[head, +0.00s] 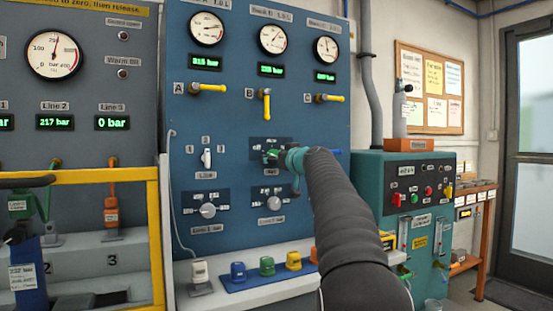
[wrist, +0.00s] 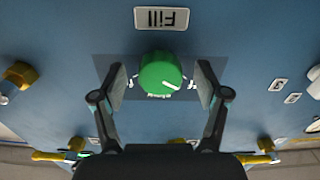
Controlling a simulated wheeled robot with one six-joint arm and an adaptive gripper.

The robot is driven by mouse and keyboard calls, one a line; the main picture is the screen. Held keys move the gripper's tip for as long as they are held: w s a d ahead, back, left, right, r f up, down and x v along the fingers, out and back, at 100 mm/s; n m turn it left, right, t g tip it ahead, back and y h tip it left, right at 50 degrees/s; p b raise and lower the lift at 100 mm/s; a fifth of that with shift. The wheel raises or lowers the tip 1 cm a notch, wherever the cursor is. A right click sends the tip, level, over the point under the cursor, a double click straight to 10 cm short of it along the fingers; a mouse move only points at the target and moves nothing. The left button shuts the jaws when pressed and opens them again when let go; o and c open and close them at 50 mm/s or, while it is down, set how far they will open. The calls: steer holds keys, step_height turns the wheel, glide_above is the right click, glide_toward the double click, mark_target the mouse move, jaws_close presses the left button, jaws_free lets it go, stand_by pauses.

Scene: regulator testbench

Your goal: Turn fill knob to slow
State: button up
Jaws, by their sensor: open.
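A white pointer mark shows on the knob's face, toward the lower right in that view. The knob's scale text is too small to read. My gripper (wrist: 161,84) is open, with one finger on each side of the knob and a gap on both sides. In the head view my gripper (head: 285,158) is at the panel, and my arm and gripper partly cover the green knob (head: 270,155).
Yellow-handled valves A (head: 210,88), B (head: 266,104) and C (head: 328,98) are above. A white selector switch (head: 207,158) is left, and grey knobs (head: 208,210) are below. A ledge with coloured blocks (head: 267,266) runs underneath. A green cabinet (head: 417,168) stands right.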

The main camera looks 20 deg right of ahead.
steer(key=c, duration=1.2)
steer(key=shift+o, duration=0.2)
steer(key=shift+m, duration=0.4)
steer(key=m, duration=1)
steer(key=shift+a+r+m+p, duration=0.1)
steer(key=shift+a+m+p, duration=0.05)
steer(key=shift+m+p, duration=0.2)
steer(key=shift+m, duration=0.25)
steer(key=o, duration=1.2)
steer(key=shift+c, duration=0.2)
